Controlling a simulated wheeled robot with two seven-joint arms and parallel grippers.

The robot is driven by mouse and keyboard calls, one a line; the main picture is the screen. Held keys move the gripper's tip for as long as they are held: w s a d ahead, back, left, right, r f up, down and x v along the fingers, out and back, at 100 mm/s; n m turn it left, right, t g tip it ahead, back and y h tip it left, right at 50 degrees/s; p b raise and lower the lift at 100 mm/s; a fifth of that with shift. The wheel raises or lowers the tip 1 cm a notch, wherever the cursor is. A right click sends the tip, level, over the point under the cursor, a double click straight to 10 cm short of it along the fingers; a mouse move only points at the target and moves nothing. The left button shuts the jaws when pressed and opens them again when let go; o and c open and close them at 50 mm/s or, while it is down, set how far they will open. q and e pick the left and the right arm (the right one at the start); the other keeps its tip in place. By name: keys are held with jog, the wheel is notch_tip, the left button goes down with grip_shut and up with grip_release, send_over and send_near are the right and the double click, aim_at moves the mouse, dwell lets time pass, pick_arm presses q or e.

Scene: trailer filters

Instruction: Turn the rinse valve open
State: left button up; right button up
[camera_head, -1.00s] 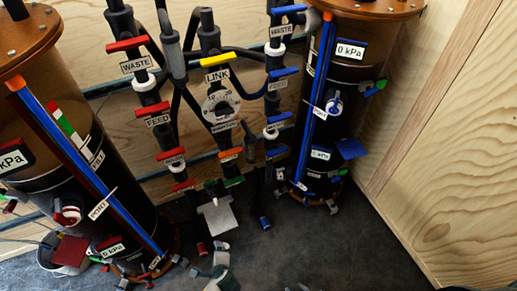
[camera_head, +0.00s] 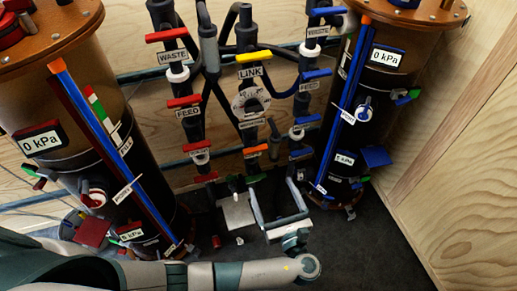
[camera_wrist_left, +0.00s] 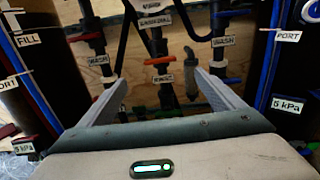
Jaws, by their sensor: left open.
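An orange valve handle (camera_head: 257,149) sits level across the middle pipe, low on the rack, with a small label under it that is too small to read. I take it as the rinse valve. In the left wrist view the orange handle (camera_wrist_left: 162,60) lies crosswise between my finger lines, farther off. My left gripper (camera_head: 272,187) is open and empty, below and in front of the handle, its two grey fingers pointing at the rack and apart from the handle. My right gripper is out of view.
Red handles (camera_head: 185,101) flank the middle pipe at left and blue handles (camera_head: 309,74) at right. A yellow LINK handle (camera_head: 254,56) and a round dial (camera_head: 251,104) are above. Tall filter columns stand at left and right (camera_head: 355,130). Dark floor (camera_head: 370,245) is clear at right.

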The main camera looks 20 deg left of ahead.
aim_at(256, 151)
pick_arm(q)
jog(key=shift+w+a, duration=0.1)
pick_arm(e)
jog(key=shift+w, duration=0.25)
pick_arm(q)
jog(key=p+x, duration=0.1)
jog(key=x, duration=1.4)
jog(key=shift+w+a, duration=0.65)
jog(key=shift+w, duration=0.2)
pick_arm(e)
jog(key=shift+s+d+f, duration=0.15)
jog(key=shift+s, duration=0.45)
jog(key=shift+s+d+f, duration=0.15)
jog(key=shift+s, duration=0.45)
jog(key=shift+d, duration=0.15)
pick_arm(q)
jog(key=c, duration=1)
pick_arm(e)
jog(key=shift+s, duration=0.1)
